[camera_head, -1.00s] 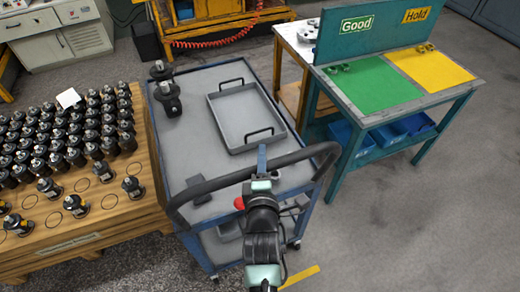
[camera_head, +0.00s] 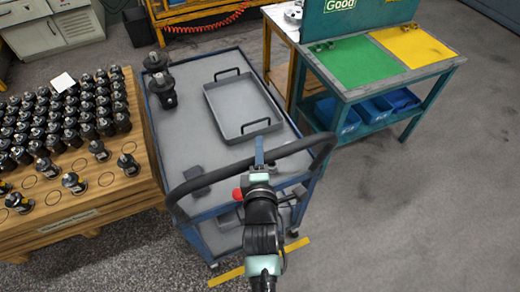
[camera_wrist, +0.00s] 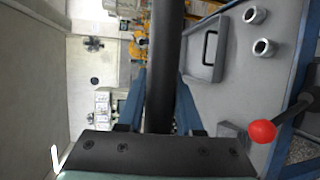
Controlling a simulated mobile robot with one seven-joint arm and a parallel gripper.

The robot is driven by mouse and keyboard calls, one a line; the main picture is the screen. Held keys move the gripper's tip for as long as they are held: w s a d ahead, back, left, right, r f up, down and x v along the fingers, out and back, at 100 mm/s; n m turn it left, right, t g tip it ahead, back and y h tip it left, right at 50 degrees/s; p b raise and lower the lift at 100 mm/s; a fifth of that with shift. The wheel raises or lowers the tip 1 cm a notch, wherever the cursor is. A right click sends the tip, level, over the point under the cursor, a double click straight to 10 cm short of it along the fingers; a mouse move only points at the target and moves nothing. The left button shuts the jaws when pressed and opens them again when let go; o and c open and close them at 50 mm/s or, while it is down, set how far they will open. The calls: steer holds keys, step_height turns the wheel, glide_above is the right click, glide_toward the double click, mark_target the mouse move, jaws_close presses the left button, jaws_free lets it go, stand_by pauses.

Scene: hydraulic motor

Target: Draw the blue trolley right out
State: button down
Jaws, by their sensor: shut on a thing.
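The blue trolley (camera_head: 209,224) has a grey top and a black curved push handle (camera_head: 297,147) at its near end. It stands between a wooden pallet and a green bench, its near end at a yellow floor line. My gripper (camera_head: 259,158) is shut on the handle's middle. In the wrist view the black handle (camera_wrist: 164,60) runs between my two blue fingers (camera_wrist: 160,105). A grey tray (camera_head: 225,97) with black grips lies on the trolley top. Two dark motors (camera_head: 162,88) stand at its far left corner.
The wooden pallet (camera_head: 75,222), full of motors, stands close on the left. The green bench (camera_head: 340,100) with green and yellow mats is on the right. A red-knobbed lever (camera_wrist: 262,131) shows right of my gripper in the wrist view. Floor at lower right is clear.

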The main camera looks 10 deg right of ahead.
steer(key=c, duration=0.6)
jaws_free()
steer(key=shift+s, duration=0.1)
steer(key=shift+s+a+r+b, duration=0.2)
steer(key=shift+s+r+b, duration=0.25)
steer(key=shift+s, duration=1.65)
steer(key=shift+s+a+r+b, duration=0.15)
steer(key=shift+s+r+b, duration=0.25)
steer(key=shift+s, duration=1.65)
steer(key=shift+s+a+r+b, duration=0.25)
steer(key=shift+s+b, duration=0.25)
steer(key=shift+s, duration=1.6)
